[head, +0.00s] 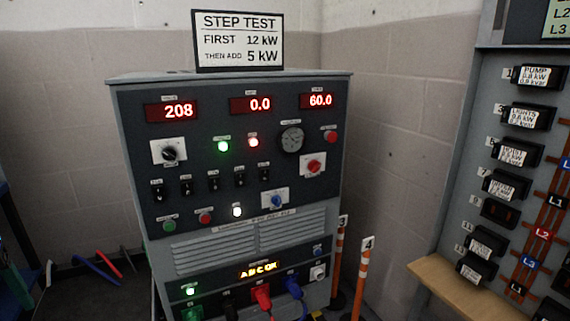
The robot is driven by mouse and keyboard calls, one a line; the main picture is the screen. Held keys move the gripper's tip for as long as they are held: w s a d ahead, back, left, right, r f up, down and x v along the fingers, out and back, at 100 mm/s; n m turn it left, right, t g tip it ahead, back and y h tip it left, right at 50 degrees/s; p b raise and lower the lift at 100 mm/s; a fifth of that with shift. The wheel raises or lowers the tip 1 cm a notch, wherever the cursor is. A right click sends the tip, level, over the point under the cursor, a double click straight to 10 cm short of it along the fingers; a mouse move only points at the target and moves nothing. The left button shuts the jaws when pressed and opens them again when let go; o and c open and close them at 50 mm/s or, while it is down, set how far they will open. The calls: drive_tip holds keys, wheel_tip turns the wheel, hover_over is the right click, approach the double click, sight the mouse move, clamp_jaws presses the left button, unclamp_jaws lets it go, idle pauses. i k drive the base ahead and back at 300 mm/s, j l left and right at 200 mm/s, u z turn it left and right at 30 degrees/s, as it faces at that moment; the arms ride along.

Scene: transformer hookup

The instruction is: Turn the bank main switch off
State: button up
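A dark grey load bank cabinet (235,130) stands against the wall. It has a black rotary knob (170,152) at left, a red rotary knob (314,166) at right and a blue rotary knob (277,200) lower down. A row of small black toggle switches (213,183) runs across the middle. The small labels are too blurred to tell which one is the bank main switch. Red displays read 208 (171,111), 0.0 (258,105) and 60.0 (318,101). My gripper is not in view.
A STEP TEST sign (238,40) stands on the cabinet. Green, black, red (262,297) and blue (293,286) connectors sit at its base. Orange-white posts (361,275) stand to its right. A breaker panel (497,150) and wooden ledge (460,292) are at far right.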

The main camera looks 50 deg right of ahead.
sight(314, 166)
drive_tip(key=l+z, duration=0.15)
drive_tip(key=l, duration=0.35)
drive_tip(key=i+l+z, duration=0.15)
drive_tip(key=l, duration=0.3)
drive_tip(key=i+l+z, duration=0.2)
drive_tip(key=l, duration=0.25)
drive_tip(key=k, duration=0.05)
